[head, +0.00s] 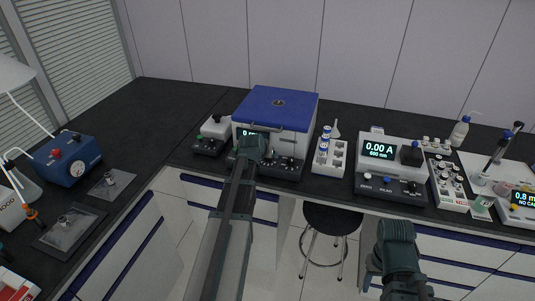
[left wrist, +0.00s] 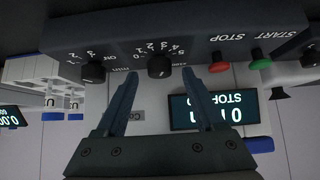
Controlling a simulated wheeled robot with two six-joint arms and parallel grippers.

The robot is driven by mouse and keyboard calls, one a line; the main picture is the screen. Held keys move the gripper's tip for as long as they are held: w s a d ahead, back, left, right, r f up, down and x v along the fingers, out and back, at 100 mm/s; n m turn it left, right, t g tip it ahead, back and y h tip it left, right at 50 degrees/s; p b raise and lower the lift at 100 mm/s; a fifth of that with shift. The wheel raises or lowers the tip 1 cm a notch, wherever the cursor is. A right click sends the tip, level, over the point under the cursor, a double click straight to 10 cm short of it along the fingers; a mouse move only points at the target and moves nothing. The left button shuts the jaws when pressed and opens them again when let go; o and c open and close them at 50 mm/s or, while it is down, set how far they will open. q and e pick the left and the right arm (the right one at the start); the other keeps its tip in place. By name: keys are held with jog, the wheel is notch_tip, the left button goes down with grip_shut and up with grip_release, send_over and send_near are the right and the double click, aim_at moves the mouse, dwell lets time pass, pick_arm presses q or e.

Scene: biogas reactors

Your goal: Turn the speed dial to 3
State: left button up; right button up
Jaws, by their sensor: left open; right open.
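The blue-lidded white machine (head: 275,108) stands on the dark bench in the head view. Its dark control panel (left wrist: 190,40) shows upside down in the left wrist view. One black dial (left wrist: 159,66) has numbers around it and sits ahead of my left gripper (left wrist: 159,78), between its open fingertips. I cannot tell whether they touch it. A second black dial (left wrist: 93,72) is to its left, with numbers up to 3. I cannot read for sure which one is marked speed. In the head view my left gripper (head: 252,147) partly hides the panel. My right gripper (head: 396,240) is low, off the bench.
A red STOP button (left wrist: 217,63), a green START button (left wrist: 260,60) and a display (left wrist: 205,112) are close to the left fingers. A white rack (head: 329,157) and a photometer-like device (head: 389,160) stand to the machine's right. A stool (head: 332,218) is below the bench.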

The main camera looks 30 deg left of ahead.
pick_arm(q)
jog(key=p+v, duration=0.8)
jog(key=v, duration=0.4)
jog(key=shift+s+r, duration=0.3)
jog(key=s+d+f+m+g+h, duration=0.1)
jog(key=s+d+f+m+g, duration=0.15)
jog(key=d, duration=0.85)
jog(key=s+d+f+m+g+h, duration=0.1)
jog(key=s+d+f+g+h, duration=0.15)
jog(key=d, duration=0.85)
jog(key=s+d+f+m+g+y, duration=0.1)
jog(key=s+d+m+g+y, duration=0.1)
jog(key=s+d, duration=1)
jog(key=shift+s+d+f+m+g+y, duration=0.15)
jog(key=shift+s+d+m+g+y, duration=0.3)
jog(key=shift+g, duration=0.65)
jog(key=shift+w+a, duration=0.15)
